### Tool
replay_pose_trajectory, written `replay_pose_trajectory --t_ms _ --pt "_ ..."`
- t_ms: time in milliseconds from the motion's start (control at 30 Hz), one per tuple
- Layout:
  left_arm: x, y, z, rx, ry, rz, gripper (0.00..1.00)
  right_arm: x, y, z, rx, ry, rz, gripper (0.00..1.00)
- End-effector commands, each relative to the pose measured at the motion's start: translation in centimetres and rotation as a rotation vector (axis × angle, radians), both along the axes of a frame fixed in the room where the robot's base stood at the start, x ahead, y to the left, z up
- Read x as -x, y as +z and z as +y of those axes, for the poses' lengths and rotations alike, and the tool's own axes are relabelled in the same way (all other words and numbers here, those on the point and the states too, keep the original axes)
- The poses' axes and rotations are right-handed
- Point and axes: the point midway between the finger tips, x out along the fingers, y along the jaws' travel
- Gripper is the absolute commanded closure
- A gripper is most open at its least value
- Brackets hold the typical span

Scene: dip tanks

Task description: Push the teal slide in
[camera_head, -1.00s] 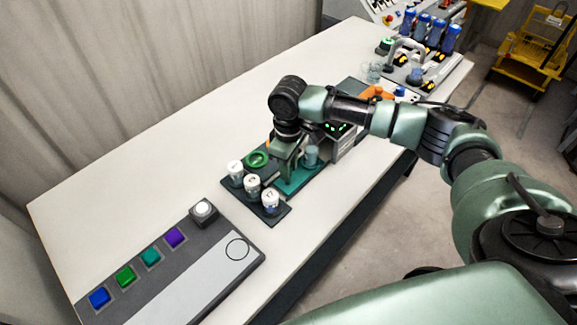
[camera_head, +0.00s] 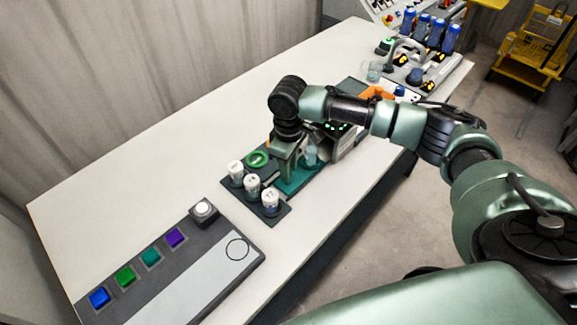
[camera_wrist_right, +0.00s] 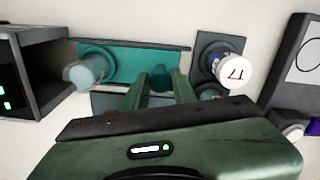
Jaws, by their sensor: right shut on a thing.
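The teal slide (camera_head: 297,182) is a flat teal plate on the dark base, between the white-capped jars and the dark box with green lights (camera_head: 343,140). It also shows in the right wrist view (camera_wrist_right: 135,62). A clear bluish cup (camera_head: 311,156) stands on its end towards the box; the cup shows in the right wrist view (camera_wrist_right: 88,71). My right gripper (camera_head: 284,172) points down over the slide's end near the jars. In the right wrist view its fingers (camera_wrist_right: 160,84) are shut on the slide's teal knob (camera_wrist_right: 161,76). My left gripper is out of view.
White-capped jars (camera_head: 252,186) stand close beside the gripper, with a green ring (camera_head: 257,160) behind them. A panel with coloured buttons (camera_head: 151,257) lies at the near left. The white table (camera_head: 150,170) is clear at the left and back.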

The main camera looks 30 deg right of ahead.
Motion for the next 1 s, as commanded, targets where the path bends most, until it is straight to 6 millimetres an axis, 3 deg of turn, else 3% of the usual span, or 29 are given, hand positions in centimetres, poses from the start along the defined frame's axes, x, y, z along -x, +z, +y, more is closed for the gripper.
replay_pose_trajectory --t_ms 167,400,500,900,933,1000 --pt "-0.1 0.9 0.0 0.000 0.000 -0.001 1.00 -0.6 0.3 -1.6 0.001 -0.006 0.001 1.00" --pt "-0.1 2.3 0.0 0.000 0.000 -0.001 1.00 -2.6 0.3 -7.3 0.001 -0.009 -0.001 1.00" --pt "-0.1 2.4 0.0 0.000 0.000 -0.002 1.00 -3.2 0.2 -8.9 -0.001 -0.006 -0.001 1.00" --pt "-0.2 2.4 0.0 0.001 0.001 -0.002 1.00 -3.6 0.1 -10.0 0.002 -0.003 -0.004 1.00" --pt "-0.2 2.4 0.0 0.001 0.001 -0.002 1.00 -3.6 0.2 -10.0 0.002 -0.003 -0.004 0.68" --pt "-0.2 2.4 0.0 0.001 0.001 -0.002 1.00 -3.6 0.2 -10.1 0.002 -0.003 -0.004 0.52"
